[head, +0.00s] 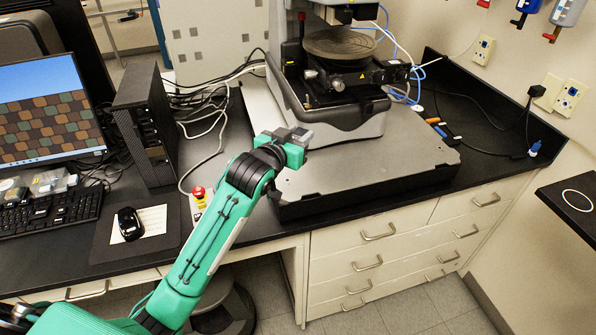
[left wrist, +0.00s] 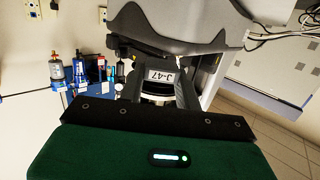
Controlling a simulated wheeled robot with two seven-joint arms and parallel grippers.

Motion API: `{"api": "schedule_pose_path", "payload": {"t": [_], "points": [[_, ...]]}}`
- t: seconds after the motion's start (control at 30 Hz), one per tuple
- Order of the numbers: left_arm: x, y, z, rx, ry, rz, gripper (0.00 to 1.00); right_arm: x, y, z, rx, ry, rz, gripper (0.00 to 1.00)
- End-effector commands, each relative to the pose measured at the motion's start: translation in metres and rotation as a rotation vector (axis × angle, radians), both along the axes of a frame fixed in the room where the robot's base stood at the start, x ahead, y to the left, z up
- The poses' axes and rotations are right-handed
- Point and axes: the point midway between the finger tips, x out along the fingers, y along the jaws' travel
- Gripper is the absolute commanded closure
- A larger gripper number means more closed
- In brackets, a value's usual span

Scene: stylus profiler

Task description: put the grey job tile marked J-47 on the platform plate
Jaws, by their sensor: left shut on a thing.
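The grey job tile marked J-47 (left wrist: 161,74) is held between the fingers of my left gripper (left wrist: 160,90), its label facing the wrist camera. In the head view my left gripper (head: 298,137) is shut on the tile, in front of the profiler's lower left side. The tile itself is small and hard to make out there. The platform plate (head: 340,44) is a round dark disc on the profiler stage, further back and to the right of the gripper, with nothing seen lying on it. My right gripper is not in view.
The profiler (head: 345,118) stands on a grey slab (head: 385,160) on the black bench. A red emergency button (head: 199,193), a computer tower (head: 147,125) and cables lie to the left. Pens (head: 437,127) lie on the slab's right. The slab's front is clear.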

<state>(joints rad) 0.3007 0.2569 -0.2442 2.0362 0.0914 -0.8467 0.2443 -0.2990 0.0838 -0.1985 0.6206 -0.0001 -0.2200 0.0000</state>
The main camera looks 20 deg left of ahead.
Motion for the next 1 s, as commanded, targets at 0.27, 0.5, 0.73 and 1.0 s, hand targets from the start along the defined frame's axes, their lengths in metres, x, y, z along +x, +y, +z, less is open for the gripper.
{"api": "schedule_pose_path", "payload": {"t": [0.27,0.5,0.73,1.0], "points": [[-0.001,0.000,-0.065,-0.001,0.003,0.000,1.00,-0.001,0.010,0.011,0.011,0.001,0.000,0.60],[0.000,0.000,-0.088,-0.002,0.001,-0.001,1.00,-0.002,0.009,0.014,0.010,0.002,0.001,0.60],[0.000,0.000,-0.119,-0.001,0.001,0.000,1.00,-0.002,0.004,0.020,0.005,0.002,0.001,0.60],[-0.001,0.000,-0.123,-0.001,-0.001,-0.001,1.00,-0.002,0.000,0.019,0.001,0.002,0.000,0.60]]}}
